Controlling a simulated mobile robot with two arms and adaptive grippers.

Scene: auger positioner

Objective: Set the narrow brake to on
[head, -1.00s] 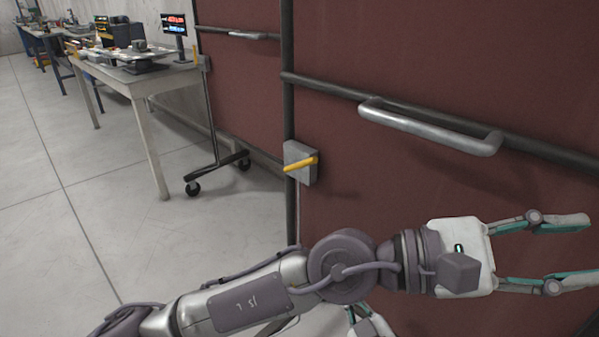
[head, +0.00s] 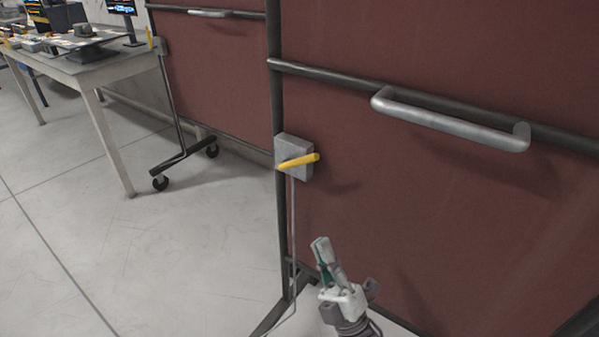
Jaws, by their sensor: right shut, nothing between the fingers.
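A yellow brake lever (head: 299,161) sticks out of a small grey box (head: 291,147) on the left post of the near dark red screen. The lever lies nearly level, its free end pointing right and slightly up. My right gripper (head: 321,245) is shut and empty, below the lever and apart from it, with its fingers pointing up. My left gripper is out of view. A second small yellow piece (head: 150,38) shows on the left post of the far screen, too small to read. I cannot tell which brake is the narrow one.
The near red screen (head: 430,190) carries a long metal handle (head: 450,120) at upper right. A far red screen (head: 215,85) on casters stands behind. A table (head: 85,70) with equipment is at upper left. The floor at left is clear.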

